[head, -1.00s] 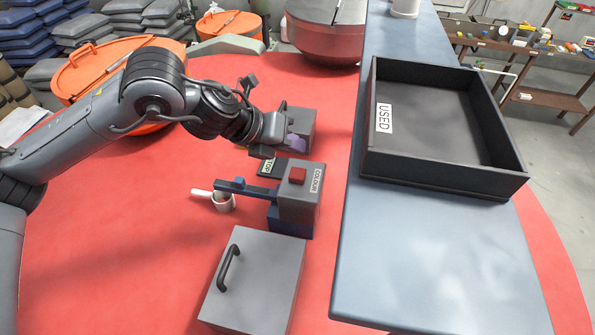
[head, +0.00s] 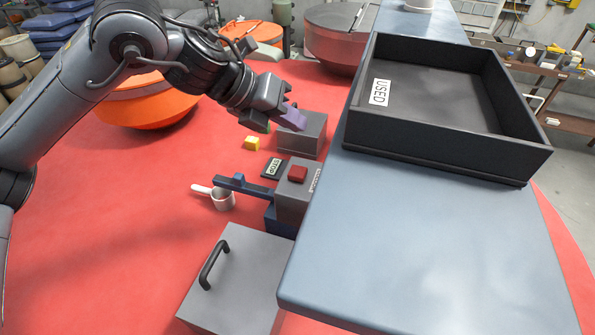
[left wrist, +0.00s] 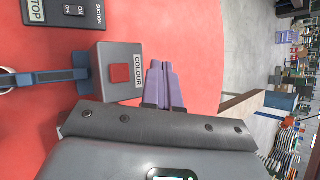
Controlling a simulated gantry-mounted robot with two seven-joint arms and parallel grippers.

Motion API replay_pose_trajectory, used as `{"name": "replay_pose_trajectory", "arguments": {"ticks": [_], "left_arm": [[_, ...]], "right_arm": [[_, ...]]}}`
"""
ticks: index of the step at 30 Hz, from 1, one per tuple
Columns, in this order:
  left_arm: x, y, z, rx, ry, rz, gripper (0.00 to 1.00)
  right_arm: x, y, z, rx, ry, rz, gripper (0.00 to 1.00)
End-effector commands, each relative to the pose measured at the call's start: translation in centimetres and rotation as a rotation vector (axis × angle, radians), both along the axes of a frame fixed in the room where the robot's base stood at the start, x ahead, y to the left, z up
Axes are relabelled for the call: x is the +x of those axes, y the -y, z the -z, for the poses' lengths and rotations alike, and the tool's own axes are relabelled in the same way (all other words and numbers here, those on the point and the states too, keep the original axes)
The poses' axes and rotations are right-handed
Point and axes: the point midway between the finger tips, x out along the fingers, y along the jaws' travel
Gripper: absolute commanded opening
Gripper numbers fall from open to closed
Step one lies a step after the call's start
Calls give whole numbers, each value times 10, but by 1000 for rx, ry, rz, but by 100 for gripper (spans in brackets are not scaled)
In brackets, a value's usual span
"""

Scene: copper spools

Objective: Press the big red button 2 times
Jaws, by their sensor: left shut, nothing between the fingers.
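The red button (head: 298,173) is a square red cap on top of a grey box (head: 292,200) with a label reading COLOUR. The button also shows in the left wrist view (left wrist: 120,74), left of my fingers. My left gripper (head: 292,118) has purple fingers, which are shut and empty. In the head view it is above and behind the button, near another grey box, and apart from the button. In the left wrist view the shut fingers (left wrist: 164,85) point past the right side of the COLOUR box. My right gripper is not in view.
A blue arm (head: 240,185) extends left from the COLOUR box over a white cup (head: 222,201). A STOP panel (head: 272,167) and yellow block (head: 252,143) lie behind. A handled grey box (head: 235,285) stands in front. The USED tray (head: 450,160) is on the blue-grey table to the right.

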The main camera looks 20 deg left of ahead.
Motion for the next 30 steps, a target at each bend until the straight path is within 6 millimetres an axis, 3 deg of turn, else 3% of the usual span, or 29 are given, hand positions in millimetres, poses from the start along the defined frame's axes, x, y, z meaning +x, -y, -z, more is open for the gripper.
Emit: {"name": "replay_pose_trajectory", "arguments": {"ticks": [11, 24, 30], "left_arm": [[0, 0, 14, 0, 0, 0, 0], [0, -1, 64, 0, 1, -1, 0], [0, 0, 82, -1, -1, -1, 0]], "right_arm": [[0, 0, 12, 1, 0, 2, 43], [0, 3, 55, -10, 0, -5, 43], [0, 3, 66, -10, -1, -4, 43]]}}
